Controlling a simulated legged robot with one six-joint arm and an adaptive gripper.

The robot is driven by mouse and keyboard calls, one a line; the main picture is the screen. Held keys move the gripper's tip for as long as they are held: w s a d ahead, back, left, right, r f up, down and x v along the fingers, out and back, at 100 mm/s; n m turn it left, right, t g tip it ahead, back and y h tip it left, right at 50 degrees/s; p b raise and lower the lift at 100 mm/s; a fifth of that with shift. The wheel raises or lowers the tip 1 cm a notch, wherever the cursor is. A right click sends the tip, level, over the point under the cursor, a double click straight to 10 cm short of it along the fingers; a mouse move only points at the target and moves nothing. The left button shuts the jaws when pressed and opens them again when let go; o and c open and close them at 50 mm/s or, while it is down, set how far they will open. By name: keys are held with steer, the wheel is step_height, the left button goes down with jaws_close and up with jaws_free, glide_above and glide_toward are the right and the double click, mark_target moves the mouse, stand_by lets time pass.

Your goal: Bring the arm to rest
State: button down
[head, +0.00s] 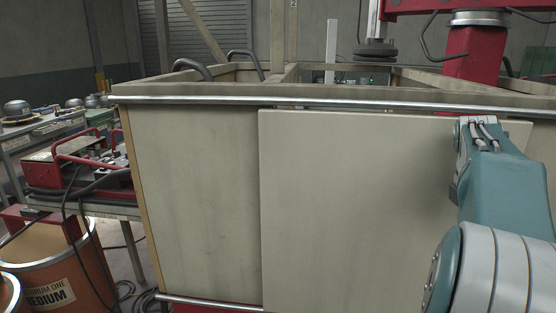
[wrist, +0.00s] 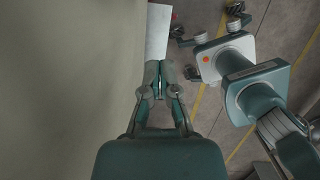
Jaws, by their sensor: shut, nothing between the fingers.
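My gripper (wrist: 161,82) shows in the wrist view with its two fingers together and nothing held between them. It points along the side of a large pale box wall (wrist: 65,90), which fills the left of that view. I cannot tell the exact gap to the wall. In the head view my arm (head: 510,195) is folded at the right, in front of the pale box panel (head: 350,200). The gripper itself is hidden or out of frame there.
The open-topped box has a metal rail (head: 200,99) along its upper edge. A red post (head: 472,55) stands behind it. A bench with red equipment (head: 75,165) and orange drums (head: 60,265) stand at the left. Floor with yellow lines (wrist: 205,90) shows below the gripper.

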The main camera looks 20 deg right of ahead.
steer(key=w+a+f+m+t, duration=0.1)
steer(key=w+a+m+t, duration=0.15)
steer(key=a, duration=0.85)
steer(key=w+a+f+m+t, duration=0.1)
steer(key=w+a+m, duration=0.25)
steer(key=a, duration=0.85)
steer(key=s+a+f+m+t+y, duration=0.1)
steer(key=s+a+f+m, duration=0.3)
steer(key=a, duration=0.5)
steer(key=s+a+f+m+t+y, duration=0.1)
steer(key=s+a+f+m+t, duration=0.1)
steer(key=a, duration=0.7)
step_height(320, 180, down, 2)
steer(key=shift+s+m+y, duration=0.4)
steer(key=shift+s+m, duration=0.5)
